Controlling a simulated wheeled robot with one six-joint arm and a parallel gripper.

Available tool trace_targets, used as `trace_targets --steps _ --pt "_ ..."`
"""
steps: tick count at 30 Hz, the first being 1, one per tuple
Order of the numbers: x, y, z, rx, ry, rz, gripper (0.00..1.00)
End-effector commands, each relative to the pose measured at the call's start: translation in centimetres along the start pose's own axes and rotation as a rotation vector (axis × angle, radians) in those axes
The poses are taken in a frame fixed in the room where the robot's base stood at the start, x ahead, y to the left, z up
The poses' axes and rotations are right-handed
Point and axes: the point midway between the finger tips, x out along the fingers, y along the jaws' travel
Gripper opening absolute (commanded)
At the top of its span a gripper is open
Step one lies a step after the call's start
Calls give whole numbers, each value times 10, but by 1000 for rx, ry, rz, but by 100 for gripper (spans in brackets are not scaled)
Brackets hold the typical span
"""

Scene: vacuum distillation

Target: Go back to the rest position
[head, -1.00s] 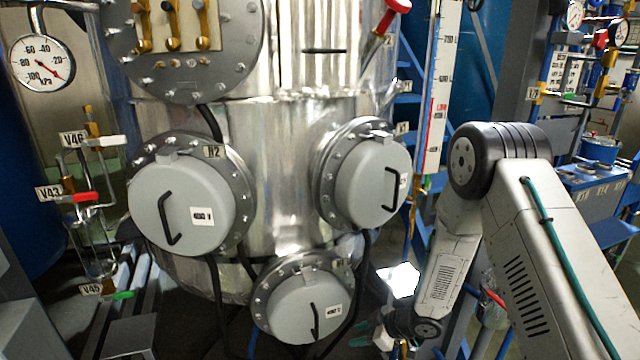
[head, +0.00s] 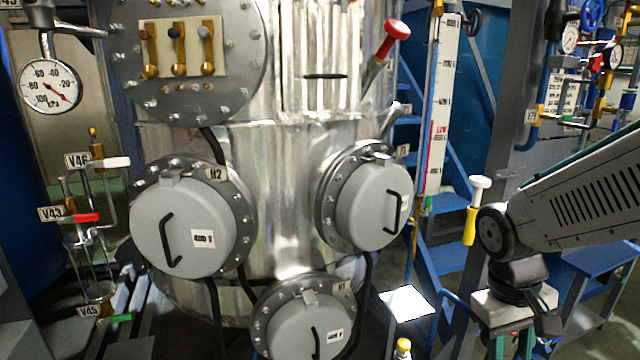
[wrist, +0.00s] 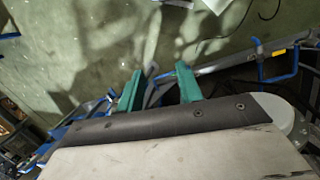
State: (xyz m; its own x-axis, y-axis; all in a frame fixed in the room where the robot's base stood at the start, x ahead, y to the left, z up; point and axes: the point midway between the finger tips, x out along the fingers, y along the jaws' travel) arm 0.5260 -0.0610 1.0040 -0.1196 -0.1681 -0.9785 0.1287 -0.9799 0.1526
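My gripper (head: 510,345) hangs at the bottom right of the head view, below my arm, with its green fingers cut off by the lower edge. In the wrist view my gripper (wrist: 158,82) shows two green fingers apart with nothing between them, over a greenish floor. It is open and empty, and clear of the steel vessel (head: 285,190) to its left.
Round grey hatches (head: 183,225) stand out from the vessel. A gauge (head: 50,87) and small valves (head: 85,217) are at the left. Blue stairs (head: 440,240) rise behind my arm.

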Motion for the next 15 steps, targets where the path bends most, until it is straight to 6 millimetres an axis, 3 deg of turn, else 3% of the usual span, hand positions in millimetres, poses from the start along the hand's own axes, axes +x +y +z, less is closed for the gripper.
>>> trace_targets --steps 3,7,10,15 --pt "-27 -12 44 54 -1 -63 36" --pt "-49 -25 82 94 30 -128 36" --pt "-62 -31 99 113 95 -157 36" --pt "-78 -30 112 127 204 -156 36"
